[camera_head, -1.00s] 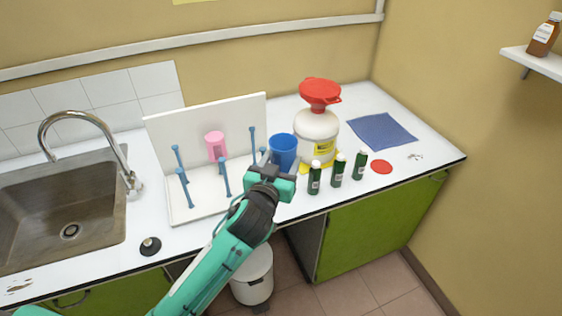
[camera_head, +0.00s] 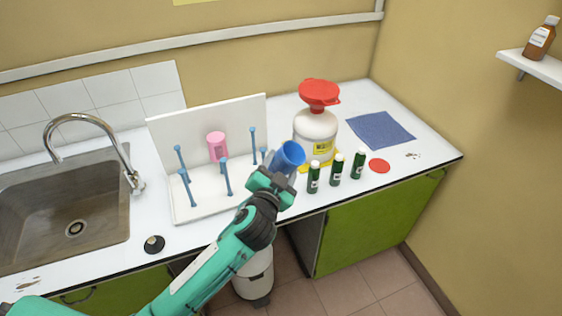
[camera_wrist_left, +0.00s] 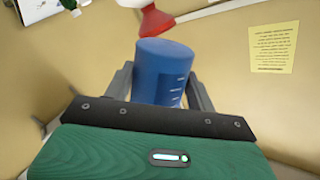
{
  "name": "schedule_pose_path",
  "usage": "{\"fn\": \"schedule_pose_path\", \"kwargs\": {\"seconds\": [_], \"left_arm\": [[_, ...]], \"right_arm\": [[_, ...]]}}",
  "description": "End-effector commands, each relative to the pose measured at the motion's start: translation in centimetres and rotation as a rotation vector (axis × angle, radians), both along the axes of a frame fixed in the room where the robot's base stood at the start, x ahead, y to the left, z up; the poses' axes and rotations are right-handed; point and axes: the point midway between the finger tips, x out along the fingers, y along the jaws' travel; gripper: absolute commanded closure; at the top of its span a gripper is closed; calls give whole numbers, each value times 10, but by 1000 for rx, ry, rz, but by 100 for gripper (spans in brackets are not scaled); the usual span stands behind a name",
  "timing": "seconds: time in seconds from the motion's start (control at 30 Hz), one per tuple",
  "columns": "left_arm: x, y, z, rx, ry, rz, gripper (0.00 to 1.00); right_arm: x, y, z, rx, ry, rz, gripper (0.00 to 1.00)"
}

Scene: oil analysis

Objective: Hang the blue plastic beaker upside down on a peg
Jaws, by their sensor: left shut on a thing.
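The blue plastic beaker (camera_head: 287,157) is in the jaws of my left gripper (camera_head: 277,172) in the head view. It is tilted, with its open end toward the upper right, and is held in front of the white jug. The left wrist view shows the beaker (camera_wrist_left: 163,72) between both fingers of the gripper (camera_wrist_left: 160,90). The white drying rack (camera_head: 210,198) stands left of the gripper, with several blue pegs (camera_head: 227,177) sticking up from it. A pink beaker (camera_head: 217,146) sits on a rear peg. My right gripper is out of view.
A white jug (camera_head: 315,128) with a red funnel (camera_head: 319,92) stands behind the held beaker. Several dark green bottles (camera_head: 336,170) stand to its right, near a red disc (camera_head: 379,166) and a blue cloth (camera_head: 380,130). A sink (camera_head: 70,205) lies left, with a black stopper (camera_head: 154,244) nearby.

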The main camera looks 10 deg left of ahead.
Motion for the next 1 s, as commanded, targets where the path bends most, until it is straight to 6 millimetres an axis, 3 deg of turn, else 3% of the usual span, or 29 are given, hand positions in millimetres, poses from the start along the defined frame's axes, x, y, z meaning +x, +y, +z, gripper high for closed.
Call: {"fn": "schedule_pose_path", "kwargs": {"seconds": [0.2,0.47,0.7,0.87,1.0], "left_arm": [[0,0,4,337,-34,-2,66],[0,0,3,533,-55,0,66],[0,0,4,897,-94,0,66],[0,0,2,998,-106,-1,66],[0,0,5,1183,-125,-1,66]], "right_arm": [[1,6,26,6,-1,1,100],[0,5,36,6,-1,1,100],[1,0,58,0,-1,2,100],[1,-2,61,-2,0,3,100],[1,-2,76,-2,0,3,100]]}}
